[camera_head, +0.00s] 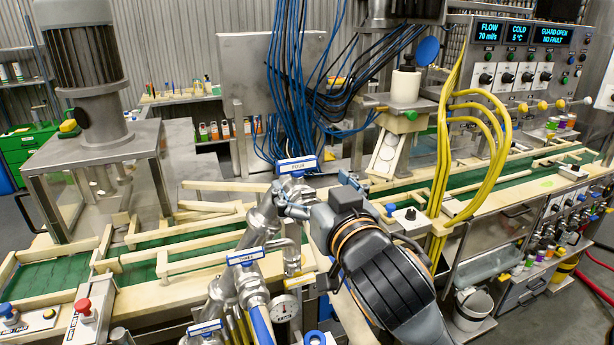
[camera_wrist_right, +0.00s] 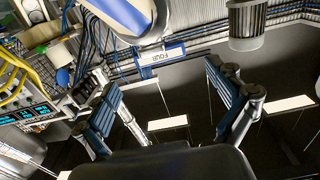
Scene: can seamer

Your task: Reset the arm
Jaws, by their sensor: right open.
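My right arm (camera_head: 385,275) reaches in from the bottom right of the head view. It extends over the front of the conveyor bench. My right gripper (camera_head: 318,193) is at its far end, close to the steel pipes and just below the blue-edged "POUR" handle (camera_head: 297,164). In the right wrist view, my right gripper (camera_wrist_right: 162,80) has its two blue-padded fingers wide apart with nothing between them. The "POUR" handle (camera_wrist_right: 160,59) shows beyond the fingertips there. Whether the gripper touches the pipes cannot be told. My left gripper is not in view.
Steel pipes (camera_head: 255,235) with a "THREE"-like blue valve handle (camera_head: 247,256) and a gauge (camera_head: 284,307) stand left of my arm. Yellow hoses (camera_head: 490,125) hang at the right. A control panel (camera_head: 520,60) reads "GUARD OPEN". The green conveyor (camera_head: 190,247) runs across.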

